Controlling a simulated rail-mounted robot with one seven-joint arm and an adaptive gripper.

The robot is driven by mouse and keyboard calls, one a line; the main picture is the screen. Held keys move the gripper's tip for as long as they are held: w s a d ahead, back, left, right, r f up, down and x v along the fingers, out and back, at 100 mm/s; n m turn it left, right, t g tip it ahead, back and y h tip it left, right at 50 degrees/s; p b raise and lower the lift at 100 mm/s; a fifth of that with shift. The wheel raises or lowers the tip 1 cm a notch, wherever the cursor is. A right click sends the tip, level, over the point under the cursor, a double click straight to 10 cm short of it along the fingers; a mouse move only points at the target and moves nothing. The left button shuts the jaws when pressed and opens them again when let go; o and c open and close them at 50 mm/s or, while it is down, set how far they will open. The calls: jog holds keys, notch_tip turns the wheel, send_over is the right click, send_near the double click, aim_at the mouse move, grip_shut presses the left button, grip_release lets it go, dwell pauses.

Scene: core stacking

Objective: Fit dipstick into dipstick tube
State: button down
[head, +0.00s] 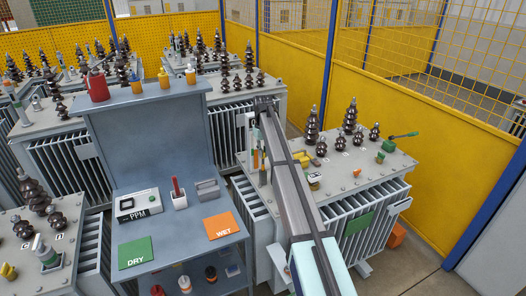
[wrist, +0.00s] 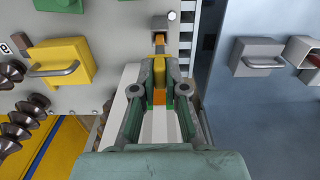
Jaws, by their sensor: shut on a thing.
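My gripper (wrist: 159,72) is shut on a narrow piece with yellow, which I take to be the dipstick (wrist: 159,66). Orange and green parts show farther back between the fingers; I cannot tell whether they belong to it. Just beyond the fingertips, a small brown-orange block and a dark upright part (wrist: 159,44) stand on the grey transformer top; I cannot tell whether this is the dipstick tube. In the head view, my gripper is above the left edge of the right transformer (head: 345,180), mostly hidden by my arm. The dipstick's lower end is hidden.
A yellow handled block (wrist: 58,63) and dark ribbed bushings (wrist: 20,120) stand left of my gripper. On the right is a bench (wrist: 235,110) with a grey handled block (wrist: 257,57). The head view shows a PPM meter (head: 138,205), green DRY plate (head: 135,252) and orange WET plate (head: 224,226).

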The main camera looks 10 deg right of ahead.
jog(key=shift+f+b, duration=1.15)
jog(key=shift+f, duration=2.35)
jog(key=c, duration=1.1)
grip_release()
jog(key=shift+c, duration=0.2)
notch_tip(320, 180, up, 12)
jog(key=shift+r, duration=0.1)
